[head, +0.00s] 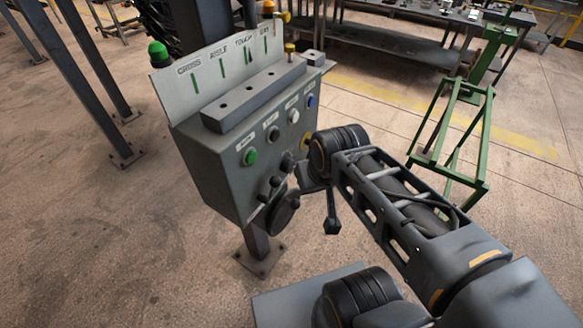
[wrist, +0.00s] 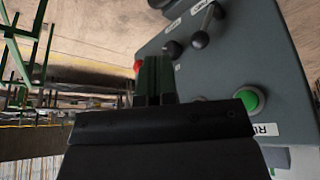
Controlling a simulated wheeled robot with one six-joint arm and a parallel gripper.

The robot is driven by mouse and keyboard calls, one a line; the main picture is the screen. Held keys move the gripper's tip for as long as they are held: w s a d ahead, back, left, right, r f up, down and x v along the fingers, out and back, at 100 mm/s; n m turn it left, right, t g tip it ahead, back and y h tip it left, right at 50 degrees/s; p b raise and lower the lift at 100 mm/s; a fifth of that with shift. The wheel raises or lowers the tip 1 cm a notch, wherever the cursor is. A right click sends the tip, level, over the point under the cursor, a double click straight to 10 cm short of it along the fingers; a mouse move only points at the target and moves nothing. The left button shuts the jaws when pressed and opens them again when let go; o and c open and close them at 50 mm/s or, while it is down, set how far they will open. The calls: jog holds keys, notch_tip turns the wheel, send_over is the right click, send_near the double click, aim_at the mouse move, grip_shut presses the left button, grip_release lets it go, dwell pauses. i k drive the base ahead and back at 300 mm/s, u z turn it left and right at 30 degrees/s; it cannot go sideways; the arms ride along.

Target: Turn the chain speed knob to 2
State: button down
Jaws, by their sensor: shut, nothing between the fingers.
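The grey control box (head: 222,168) stands on a post in the head view. Black lever-type knobs (head: 275,181) sit low on its front face. In the wrist view a knob with a lever and round tip (wrist: 203,38) and a second dark knob (wrist: 173,48) show past the fingers. Their labels are too small or turned to read, so I cannot tell the chain speed knob's setting. My gripper (wrist: 155,62) is shut and empty, its fingers pointing along the panel beside the knobs. I see no clear contact. In the head view my wrist covers the lower right of the box.
A green button (head: 249,156) sits on the panel, with white, blue and yellow controls farther right. A grey bar (head: 255,95) lies across the top of the box. A green frame (head: 455,140) stands to the right. Open concrete floor lies left of the box.

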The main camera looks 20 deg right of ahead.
aim_at(287, 166)
jog(key=z, duration=1.7)
jog(key=k, duration=0.65)
jog(key=u, duration=1.6)
